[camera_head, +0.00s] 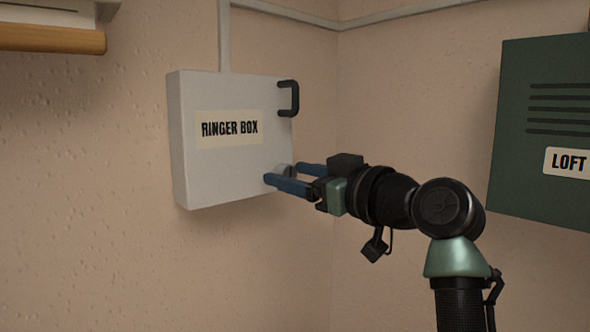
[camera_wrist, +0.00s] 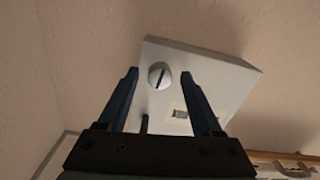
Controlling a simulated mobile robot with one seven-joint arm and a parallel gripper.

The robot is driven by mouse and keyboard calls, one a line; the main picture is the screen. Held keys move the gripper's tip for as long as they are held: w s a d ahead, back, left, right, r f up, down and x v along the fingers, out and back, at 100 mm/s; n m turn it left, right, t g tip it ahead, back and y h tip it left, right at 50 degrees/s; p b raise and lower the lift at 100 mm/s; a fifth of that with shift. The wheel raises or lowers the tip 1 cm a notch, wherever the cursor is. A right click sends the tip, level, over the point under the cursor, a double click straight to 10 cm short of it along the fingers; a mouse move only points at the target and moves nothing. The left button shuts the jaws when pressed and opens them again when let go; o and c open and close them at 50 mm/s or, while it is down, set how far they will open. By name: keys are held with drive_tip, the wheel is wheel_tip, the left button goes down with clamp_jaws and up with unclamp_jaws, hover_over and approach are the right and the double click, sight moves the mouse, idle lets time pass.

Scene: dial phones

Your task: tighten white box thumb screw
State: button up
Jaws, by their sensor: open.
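The white box (camera_head: 225,168) labelled "RINGER BOX" is fixed to the wall at the left of the head view; it also shows in the wrist view (camera_wrist: 215,68). Its thumb screw (camera_wrist: 159,76) is a round pale knob with a dark slot, near the box's lower right corner in the head view (camera_head: 284,171). My gripper (camera_head: 282,172) is open, its two blue fingers pointing at the screw. In the wrist view the gripper (camera_wrist: 160,75) has one finger on each side of the screw, with a gap to each. I cannot tell whether the fingertips reach past the screw head.
A black handle (camera_head: 290,98) sticks out at the box's upper right. A dark green box labelled "LOFT" (camera_head: 545,120) hangs at the right. A shelf with a wooden edge (camera_head: 50,39) is at the upper left. A conduit (camera_head: 224,38) runs up from the white box.

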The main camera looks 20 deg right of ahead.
clamp_jaws()
